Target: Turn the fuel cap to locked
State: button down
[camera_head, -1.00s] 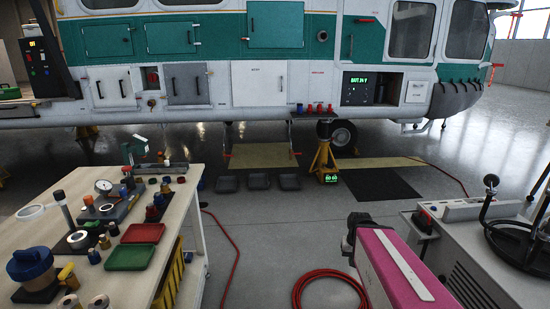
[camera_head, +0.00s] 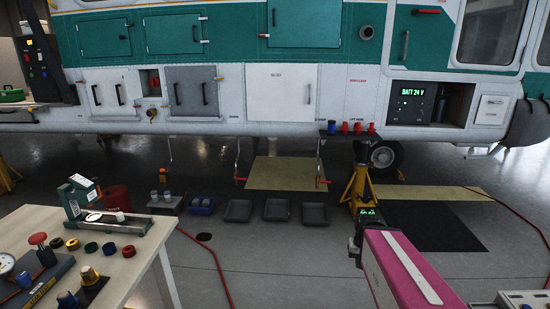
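The white and green helicopter side (camera_head: 215,80) fills the upper part of the head view. A round grey fitting (camera_head: 366,32) sits on the green band at the upper right; it may be the fuel cap, but its markings are too small to read. A small round knob (camera_head: 152,114) sits low on the white skin, under a recess with a red part (camera_head: 153,83). I cannot tell which of these is the fuel cap or how it is turned. My pink arm link shows at lower right with a dark joint at its end. My gripper's fingers do not show.
A workbench (camera_head: 135,262) with tools and coloured caps stands at lower left. Grey trays (camera_head: 277,210) lie on the floor below the helicopter. A yellow jack stand (camera_head: 359,190) and a red hose (camera_head: 215,262) are ahead. Open floor lies between bench and arm.

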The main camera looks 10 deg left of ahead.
aim_at(154, 81)
jog(key=i+u, duration=0.2)
jog(key=i, duration=0.35)
jog(key=i+l+u, duration=0.1)
jog(key=i+u, duration=0.15)
jog(key=i, duration=0.35)
jog(key=i+l+u, duration=0.2)
jog(key=i, duration=0.35)
jog(key=i+u, duration=0.5)
jog(key=i+l+u, duration=0.25)
jog(key=u, duration=0.2)
jog(key=i+l+u, duration=0.35)
jog(key=u, duration=0.15)
